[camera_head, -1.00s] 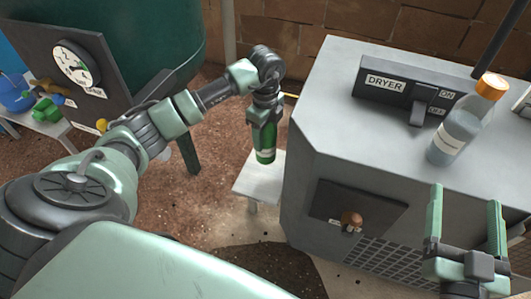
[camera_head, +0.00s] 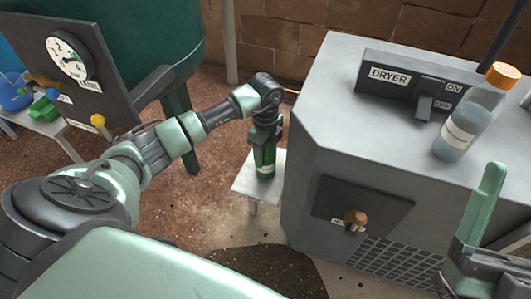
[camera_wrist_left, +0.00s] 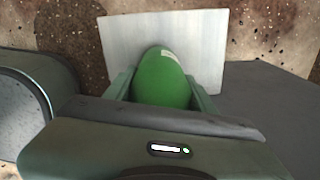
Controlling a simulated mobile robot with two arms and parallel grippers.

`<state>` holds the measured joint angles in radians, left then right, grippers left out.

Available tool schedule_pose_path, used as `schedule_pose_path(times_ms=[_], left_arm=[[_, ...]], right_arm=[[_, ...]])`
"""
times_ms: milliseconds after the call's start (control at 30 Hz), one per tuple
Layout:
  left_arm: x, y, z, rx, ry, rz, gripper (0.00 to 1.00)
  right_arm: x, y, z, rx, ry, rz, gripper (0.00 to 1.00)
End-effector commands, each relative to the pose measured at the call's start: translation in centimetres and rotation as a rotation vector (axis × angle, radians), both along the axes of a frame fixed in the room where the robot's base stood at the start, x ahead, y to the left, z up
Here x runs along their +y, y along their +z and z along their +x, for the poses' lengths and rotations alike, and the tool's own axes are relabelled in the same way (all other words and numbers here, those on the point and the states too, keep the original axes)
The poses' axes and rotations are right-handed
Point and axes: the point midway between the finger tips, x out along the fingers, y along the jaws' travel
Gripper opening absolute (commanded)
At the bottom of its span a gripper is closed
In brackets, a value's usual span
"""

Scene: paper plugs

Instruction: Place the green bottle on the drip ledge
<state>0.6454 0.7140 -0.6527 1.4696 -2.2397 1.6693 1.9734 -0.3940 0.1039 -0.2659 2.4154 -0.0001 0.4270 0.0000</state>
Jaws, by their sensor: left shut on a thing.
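My left gripper (camera_head: 265,150) points down and is shut on the green bottle (camera_head: 265,171). The bottle is upright, with its upper part hidden by the fingers. It is over the drip ledge (camera_head: 247,188), a small pale shelf beside the grey dryer. In the left wrist view the green bottle (camera_wrist_left: 163,78) sits between the fingers, with the pale ledge (camera_wrist_left: 120,40) below and around it. I cannot tell whether the bottle's base touches the ledge. My right gripper (camera_head: 485,240) is partly in view at the lower right; one finger stands up clearly, and the rest is cut off.
The grey dryer (camera_head: 340,130) stands right of the ledge, with a switch panel (camera_head: 410,85) and a clear orange-capped bottle (camera_head: 470,120) on top. A knob (camera_head: 355,218) sticks out of its front. A dark green tank (camera_head: 150,40) with a gauge (camera_head: 69,58) stands at left.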

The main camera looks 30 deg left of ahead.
Motion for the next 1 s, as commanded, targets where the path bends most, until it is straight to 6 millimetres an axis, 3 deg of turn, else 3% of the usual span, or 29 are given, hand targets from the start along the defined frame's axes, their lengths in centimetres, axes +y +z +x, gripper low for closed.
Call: schedule_pose_path(times_ms=[233, 267, 333, 767, 1000], left_arm=[[0.0, -0.3, 0.0, 0.0, 0.001, 0.0, 0.13], [0.0, -0.3, 0.0, 0.0, 0.001, 0.0, 0.61], [0.0, -0.3, 0.0, 0.0, 0.001, 0.0, 0.77], [0.0, 0.5, 0.0, 0.0, 0.001, 0.001, 0.77], [0.1, 3.5, 0.1, -0.003, 0.001, 0.001, 0.77]], right_arm=[[0.0, 0.1, -0.2, -0.012, 0.0, 0.003, 0.8], [0.0, 0.2, -0.2, -0.014, 0.001, 0.005, 0.8], [0.0, 0.2, -0.2, -0.013, 0.001, 0.005, 0.8], [0.1, 0.0, 0.3, 0.018, -0.001, -0.005, 0.8], [0.4, -3.4, 3.6, 0.267, -0.015, -0.079, 0.8]])
